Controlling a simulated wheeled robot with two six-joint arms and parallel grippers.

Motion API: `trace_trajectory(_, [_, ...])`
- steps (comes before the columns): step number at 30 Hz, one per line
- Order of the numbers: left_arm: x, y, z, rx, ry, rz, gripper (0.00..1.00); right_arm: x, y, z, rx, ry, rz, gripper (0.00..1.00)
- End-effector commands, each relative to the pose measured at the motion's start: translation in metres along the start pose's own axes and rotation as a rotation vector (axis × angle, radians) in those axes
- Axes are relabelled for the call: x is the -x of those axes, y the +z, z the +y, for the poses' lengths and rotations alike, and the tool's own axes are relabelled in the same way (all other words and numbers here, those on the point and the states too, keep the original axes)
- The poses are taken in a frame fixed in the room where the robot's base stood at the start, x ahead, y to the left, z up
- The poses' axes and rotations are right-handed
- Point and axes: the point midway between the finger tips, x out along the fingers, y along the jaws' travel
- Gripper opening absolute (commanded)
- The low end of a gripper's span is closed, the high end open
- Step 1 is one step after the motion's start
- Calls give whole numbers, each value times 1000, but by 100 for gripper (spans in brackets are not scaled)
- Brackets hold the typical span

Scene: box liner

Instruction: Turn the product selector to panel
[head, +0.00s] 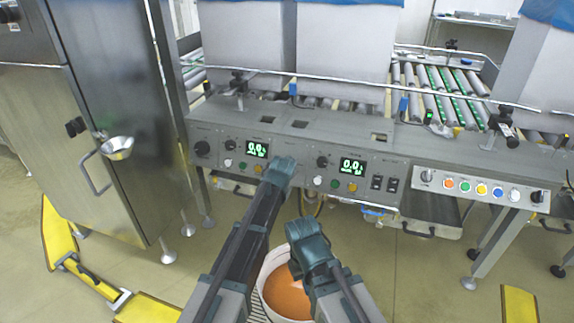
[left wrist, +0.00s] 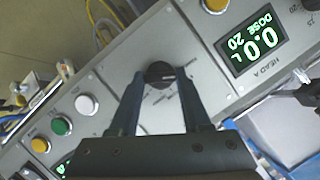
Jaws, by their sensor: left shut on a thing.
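The product selector is a black round knob (left wrist: 159,72) on the grey control panel (left wrist: 108,75). Small labels fan out around it, too small to read, and I cannot tell which one it points to. My left gripper (left wrist: 159,78) is shut on the knob, one finger on each side. In the head view my left gripper (head: 283,168) is at the panel front between the two green displays and hides the knob. My right gripper (head: 305,232) hangs lower, in front of the panel and apart from it; its jaws cannot be made out.
Two green displays (head: 257,149) (head: 352,166) sit among buttons and other knobs. A button box (head: 482,190) is at the right. A bucket with orange contents (head: 288,296) stands below my right gripper. A steel cabinet (head: 110,120) is at the left.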

Motion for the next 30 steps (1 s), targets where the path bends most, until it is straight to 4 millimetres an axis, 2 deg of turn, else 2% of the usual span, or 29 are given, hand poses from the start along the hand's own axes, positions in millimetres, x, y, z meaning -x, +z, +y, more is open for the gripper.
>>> trace_trajectory(12, [1, 2, -1, 209, 80, -8, 0, 8, 1, 1, -2, 1, -1, 0])
trace_trajectory(30, [1, 2, -1, 256, 98, -8, 0, 9, 1, 1, -2, 1, -1, 0])
